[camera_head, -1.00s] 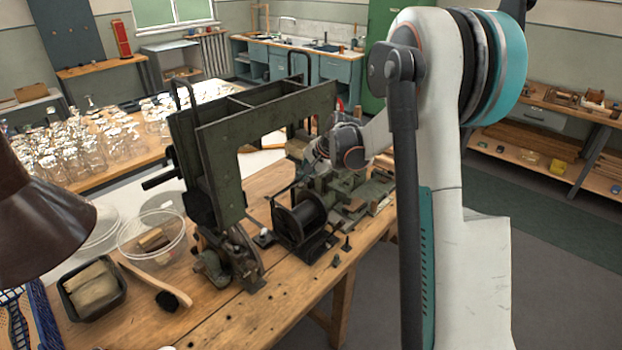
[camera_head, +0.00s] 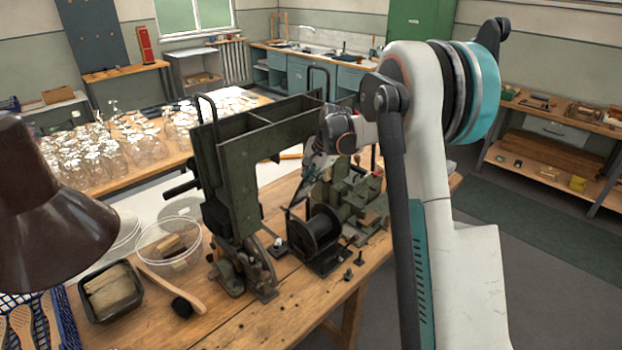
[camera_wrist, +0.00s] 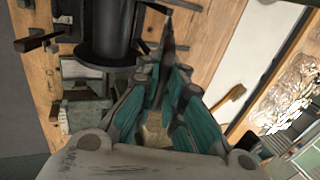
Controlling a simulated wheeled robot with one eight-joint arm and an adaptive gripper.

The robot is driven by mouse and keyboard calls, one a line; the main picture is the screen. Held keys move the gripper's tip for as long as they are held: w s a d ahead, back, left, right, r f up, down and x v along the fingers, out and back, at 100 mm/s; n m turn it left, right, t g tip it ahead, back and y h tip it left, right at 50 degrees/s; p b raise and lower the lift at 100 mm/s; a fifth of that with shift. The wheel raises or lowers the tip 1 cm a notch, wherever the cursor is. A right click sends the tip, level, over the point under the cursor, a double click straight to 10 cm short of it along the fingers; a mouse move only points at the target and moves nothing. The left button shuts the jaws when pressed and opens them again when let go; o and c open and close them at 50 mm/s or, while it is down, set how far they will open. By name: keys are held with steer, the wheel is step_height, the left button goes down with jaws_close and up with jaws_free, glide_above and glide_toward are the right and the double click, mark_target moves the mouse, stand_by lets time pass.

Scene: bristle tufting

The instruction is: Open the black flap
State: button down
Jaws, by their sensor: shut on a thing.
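The black flap (camera_head: 299,193) shows in the head view as a thin dark plate. It stands tilted above the black spool on the green machine (camera_head: 237,165). My gripper (camera_head: 319,167) is at its upper end, and the fingers are small and partly blurred there. In the wrist view the teal-padded fingers of my gripper (camera_wrist: 167,72) close together around the dark narrow flap (camera_wrist: 168,38), which sticks out beyond the tips. The exact contact is hidden between the fingers.
The black spool (camera_head: 318,232) stands close below my gripper. A clear bowl (camera_head: 152,248), a black tray (camera_head: 137,302) and a wooden-handled brush (camera_head: 160,284) lie on the bench to the left. Glass jars (camera_head: 100,150) crowd the table behind.

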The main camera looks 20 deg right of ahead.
steer(key=c, duration=1.7)
jaws_free()
steer(key=shift+d, duration=0.1)
steer(key=shift+r, duration=0.15)
steer(key=v, duration=1.1)
steer(key=shift+s+r, duration=0.2)
steer(key=shift+r, duration=0.15)
